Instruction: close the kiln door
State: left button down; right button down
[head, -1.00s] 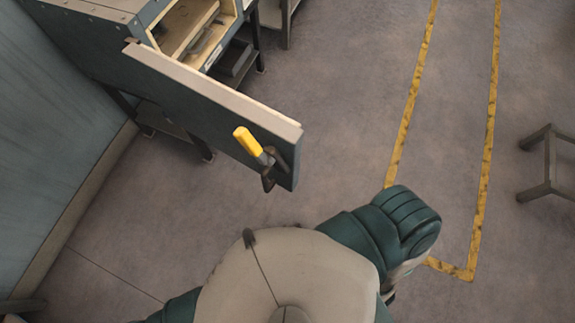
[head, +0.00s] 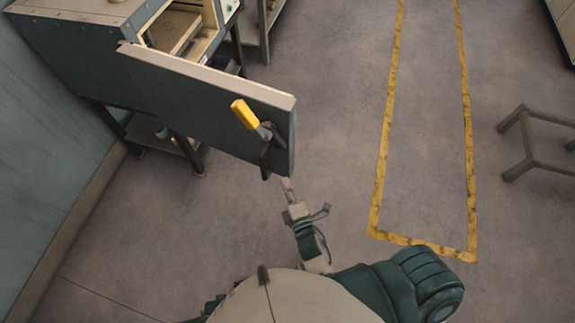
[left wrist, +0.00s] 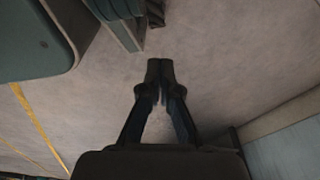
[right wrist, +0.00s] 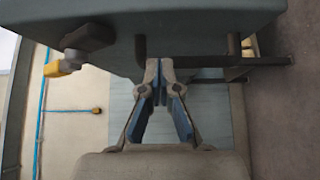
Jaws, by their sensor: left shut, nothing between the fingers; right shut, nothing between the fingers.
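The kiln door (head: 205,92) is a thick grey slab standing open, swung out from the kiln (head: 75,12). A yellow-gripped latch handle (head: 245,114) is near its free end. My right gripper (head: 287,184) is shut and empty, just below the door's free end in the head view. In the right wrist view the shut fingertips (right wrist: 160,66) are close to the door (right wrist: 205,22), with the yellow grip (right wrist: 57,68) at left; I cannot tell whether they touch. My left gripper (left wrist: 160,66) shows in the left wrist view, shut and empty over bare floor.
The kiln chamber (head: 207,42) is open at the top left, with a shelf inside. A small metal stand (head: 530,140) is at right. Yellow floor lines (head: 386,130) mark a strip. The floor between door and stand is clear. A wall (head: 40,140) is at left.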

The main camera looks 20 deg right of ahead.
aim_at(283, 156)
jog(key=w, duration=0.2)
jog(key=w+d, duration=0.1)
jog(key=w, duration=0.4)
jog(key=shift+d, duration=0.3)
jog(key=shift+w+d, duration=0.15)
jog(key=shift+d, duration=0.1)
pick_arm(q)
jog(key=shift+s+a+f, duration=0.2)
jog(key=shift+s+f, duration=0.1)
jog(key=shift+s, duration=0.15)
jog(key=shift+s+a+f, duration=0.15)
jog(key=shift+s+f, duration=0.15)
jog(key=shift+s, duration=0.15)
jog(key=shift+w+d+r, duration=0.1)
jog(key=shift+w+d, duration=0.05)
pick_arm(e)
jog(key=shift+d, duration=0.2)
